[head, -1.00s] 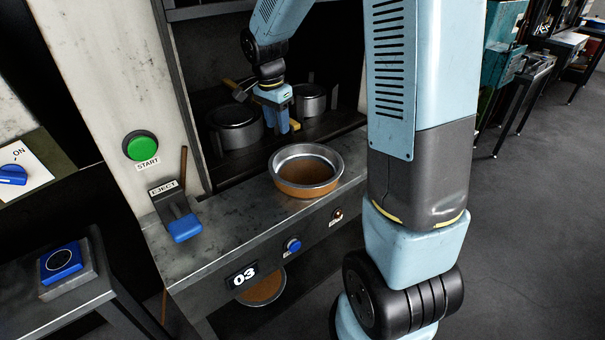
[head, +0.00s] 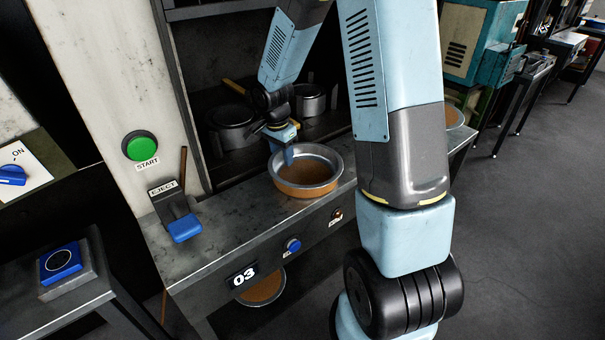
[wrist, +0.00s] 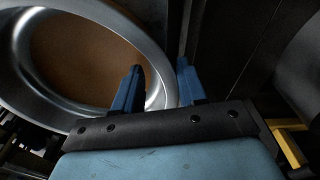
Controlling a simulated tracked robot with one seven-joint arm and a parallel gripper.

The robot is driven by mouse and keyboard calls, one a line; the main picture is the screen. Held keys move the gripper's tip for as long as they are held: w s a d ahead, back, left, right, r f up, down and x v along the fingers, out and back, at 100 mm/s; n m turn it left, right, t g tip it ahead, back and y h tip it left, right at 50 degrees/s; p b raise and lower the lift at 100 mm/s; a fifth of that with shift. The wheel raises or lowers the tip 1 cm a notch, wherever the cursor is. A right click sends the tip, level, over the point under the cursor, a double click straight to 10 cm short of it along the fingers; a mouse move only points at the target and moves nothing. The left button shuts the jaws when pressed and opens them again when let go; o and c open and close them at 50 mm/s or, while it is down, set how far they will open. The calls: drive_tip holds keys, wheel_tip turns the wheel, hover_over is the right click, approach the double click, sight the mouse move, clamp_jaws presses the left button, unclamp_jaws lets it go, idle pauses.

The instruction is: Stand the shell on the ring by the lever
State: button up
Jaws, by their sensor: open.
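The shell looks to be the round metal bowl with a bright rim and orange-brown wall (head: 308,188) on the metal counter; it also shows in the wrist view (wrist: 60,100). My gripper (head: 288,155) is open at its back left rim. In the wrist view my gripper (wrist: 157,85) has one blue finger over the bowl's inside and the other outside the rim; contact cannot be told. The EJECT lever (head: 184,228) with a blue handle is at the counter's left. A dark ring is drawn on a blue pad (head: 62,262) on the lower left table.
Dark pots (head: 232,135) and (head: 308,102) stand in the recess behind the bowl. A green START button (head: 139,147) is on the pale panel. Another brown bowl (head: 262,290) sits below the counter. Counter between lever and bowl is clear.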

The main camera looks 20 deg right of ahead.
drive_tip(key=shift+f, duration=0.3)
drive_tip(key=shift+c, duration=0.2)
clamp_jaws()
idle(0.3)
